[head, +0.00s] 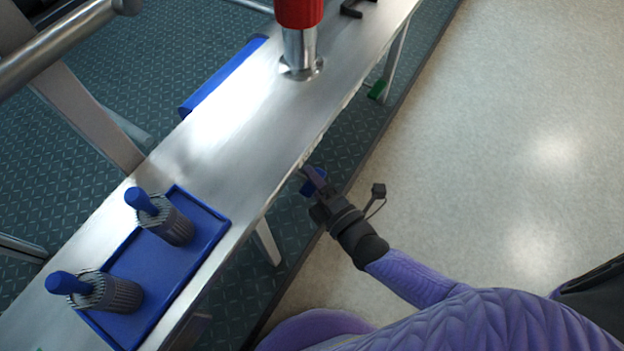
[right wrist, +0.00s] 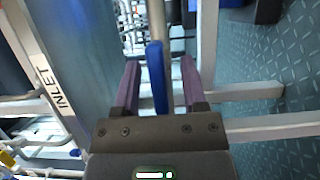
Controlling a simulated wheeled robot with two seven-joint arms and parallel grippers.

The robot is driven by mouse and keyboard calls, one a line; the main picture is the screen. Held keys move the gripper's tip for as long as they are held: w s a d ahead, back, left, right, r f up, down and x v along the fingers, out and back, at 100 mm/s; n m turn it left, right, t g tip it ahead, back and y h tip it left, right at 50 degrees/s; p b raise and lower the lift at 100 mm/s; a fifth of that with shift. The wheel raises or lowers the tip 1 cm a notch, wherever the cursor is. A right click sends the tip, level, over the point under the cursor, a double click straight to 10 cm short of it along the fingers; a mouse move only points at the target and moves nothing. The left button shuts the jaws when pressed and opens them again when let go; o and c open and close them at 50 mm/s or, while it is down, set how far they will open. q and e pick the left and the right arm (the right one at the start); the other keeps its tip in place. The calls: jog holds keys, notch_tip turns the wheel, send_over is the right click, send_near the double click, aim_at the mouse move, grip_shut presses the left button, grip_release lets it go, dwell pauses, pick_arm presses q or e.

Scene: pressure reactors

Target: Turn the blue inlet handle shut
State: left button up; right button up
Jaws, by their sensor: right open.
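The blue inlet handle (right wrist: 157,78) is a flat, upright-looking bar in the right wrist view. It stands between the two purple fingers of my right gripper (right wrist: 160,65), with a gap visible on each side. The fingers are open around it. A label reading INLET (right wrist: 53,87) is on the metal face to the left. In the head view, my right gripper (head: 314,180) is at the bench's near edge, and part of the blue handle (head: 307,187) shows beside its fingertips. My left gripper is not in view.
The metal bench (head: 225,140) runs diagonally. It carries a red-topped post (head: 299,35) and a blue tray (head: 165,272) with two grey ribbed pieces with blue knobs. Metal legs and bars stand below it. Pale floor (head: 500,150) lies open to the right.

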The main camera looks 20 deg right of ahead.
jog(key=shift+c, duration=1)
grip_shut()
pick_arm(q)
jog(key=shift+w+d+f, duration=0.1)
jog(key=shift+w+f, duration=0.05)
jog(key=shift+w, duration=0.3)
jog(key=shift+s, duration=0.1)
